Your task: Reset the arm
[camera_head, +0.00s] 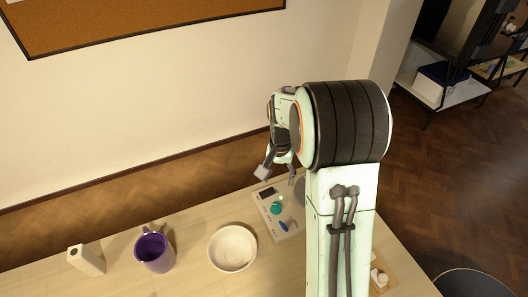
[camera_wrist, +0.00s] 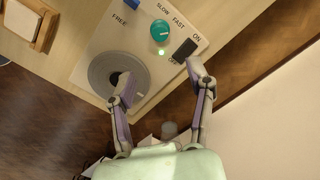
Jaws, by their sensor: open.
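My gripper (camera_wrist: 162,78) is open and empty in the wrist view, its two fingers spread above a pale control panel (camera_wrist: 108,40). The left fingertip overlaps a grey round disc (camera_wrist: 103,68); the right fingertip shows close beside a black switch (camera_wrist: 185,49) marked ON and OFF. I cannot tell whether it touches. A teal knob (camera_wrist: 160,30) sits by the SLOW and FAST labels, and a small green light (camera_wrist: 161,52) is lit. In the head view my gripper (camera_head: 268,172) hangs at the table's back edge, beyond the panel (camera_head: 268,213). My arm hides part of the disc.
A white bowl (camera_head: 232,262), a purple mug (camera_head: 155,256) and a white block (camera_head: 87,260) stand left of the panel on the wooden table (camera_head: 195,230). A wall (camera_head: 150,100) rises behind. A wood-framed item (camera_wrist: 44,30) lies near the panel.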

